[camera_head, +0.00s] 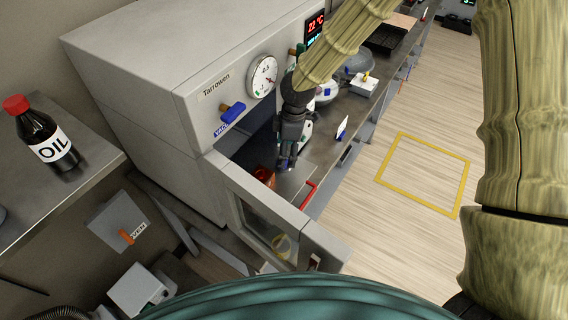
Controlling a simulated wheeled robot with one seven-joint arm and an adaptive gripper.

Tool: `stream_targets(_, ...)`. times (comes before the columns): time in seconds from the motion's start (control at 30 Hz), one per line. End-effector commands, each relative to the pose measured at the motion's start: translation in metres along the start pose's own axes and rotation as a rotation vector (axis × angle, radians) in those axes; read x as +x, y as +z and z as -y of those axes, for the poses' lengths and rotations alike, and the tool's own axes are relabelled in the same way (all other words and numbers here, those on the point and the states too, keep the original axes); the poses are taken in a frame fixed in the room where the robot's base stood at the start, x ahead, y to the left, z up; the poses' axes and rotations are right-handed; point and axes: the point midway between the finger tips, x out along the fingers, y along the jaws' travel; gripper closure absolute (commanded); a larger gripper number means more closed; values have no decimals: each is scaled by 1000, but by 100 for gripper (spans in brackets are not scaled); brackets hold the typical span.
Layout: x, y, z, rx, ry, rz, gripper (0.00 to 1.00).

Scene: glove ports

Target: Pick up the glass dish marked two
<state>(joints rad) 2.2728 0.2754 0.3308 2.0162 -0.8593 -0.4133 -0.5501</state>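I cannot make out a glass dish marked two in this view. My gripper (286,165) points down at the front opening of the grey Tarrowen oven (180,80). Its dark fingers are small here, and I cannot tell whether they are apart or hold anything. A small orange-brown item (264,176) shows low in the opening, just left of the fingertips; its kind and any mark are unclear. The oven's door (265,215) is swung open toward me. Much of the oven's inside is hidden.
An OIL bottle (45,140) with a red cap stands on the left bench (75,195). A cluttered counter (340,110) runs back to the right of the oven. A yellow outline (423,173) marks clear floor. A red handle (308,194) is near the door.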

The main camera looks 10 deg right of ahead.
Motion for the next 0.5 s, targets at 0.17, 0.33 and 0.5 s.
stream_targets(0.17, 14, -2, 2, -1, -3, 2, 27)
stream_targets(0.33, 32, -2, 3, -1, -2, 1, 27)
stream_targets(0.5, 43, -2, 2, 0, -1, 1, 27)
